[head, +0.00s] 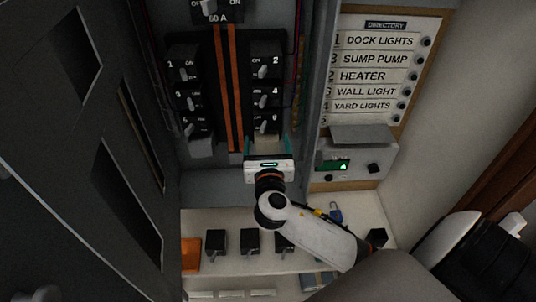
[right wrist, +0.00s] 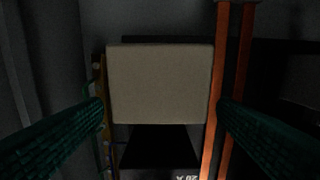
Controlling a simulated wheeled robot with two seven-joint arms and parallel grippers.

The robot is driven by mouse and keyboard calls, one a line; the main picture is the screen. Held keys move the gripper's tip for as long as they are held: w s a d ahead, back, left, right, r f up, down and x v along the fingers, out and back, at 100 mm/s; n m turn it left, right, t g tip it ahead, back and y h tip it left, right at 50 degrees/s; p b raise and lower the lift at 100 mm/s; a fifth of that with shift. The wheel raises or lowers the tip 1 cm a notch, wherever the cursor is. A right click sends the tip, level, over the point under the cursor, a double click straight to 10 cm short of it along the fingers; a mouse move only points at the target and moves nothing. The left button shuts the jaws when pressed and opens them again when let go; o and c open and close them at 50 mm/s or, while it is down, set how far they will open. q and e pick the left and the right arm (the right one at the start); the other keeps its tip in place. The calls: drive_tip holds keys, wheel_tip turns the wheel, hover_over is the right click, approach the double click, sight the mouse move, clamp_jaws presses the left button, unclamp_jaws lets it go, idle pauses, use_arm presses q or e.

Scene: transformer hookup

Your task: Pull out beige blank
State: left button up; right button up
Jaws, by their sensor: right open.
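The beige blank (right wrist: 158,84) fills the middle of the right wrist view as a plain flat block in the breaker panel. In the head view the beige blank (head: 266,140) sits at the bottom of the right breaker column, partly hidden by my gripper. My right gripper (head: 267,147) is open, with one teal finger toward each side of the blank. In the right wrist view the fingers (right wrist: 160,112) stand apart, with the blank between and ahead of them. I cannot tell whether they touch it. My left gripper is not in view.
Breakers (head: 266,67) line both sides of the orange bus bars (head: 230,85). Another pale block (head: 201,147) sits below the left column. A shelf (head: 205,228) below holds several black breakers (head: 250,241) and an orange item (head: 191,254). A directory board (head: 384,60) hangs right.

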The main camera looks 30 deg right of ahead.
drive_tip(key=shift+x, duration=1.1)
drive_tip(key=c, duration=1.2)
drive_tip(key=shift+s+a+f+p, duration=0.1)
drive_tip(key=shift+s+p, duration=0.05)
drive_tip(key=shift+p, duration=0.15)
drive_tip(key=shift+s+a, duration=0.3)
drive_tip(key=shift+s, duration=0.25)
drive_tip(key=shift+s+a+p, duration=0.1)
drive_tip(key=shift+p, duration=0.2)
drive_tip(key=shift+s+a, duration=0.1)
drive_tip(key=shift+s, duration=0.05)
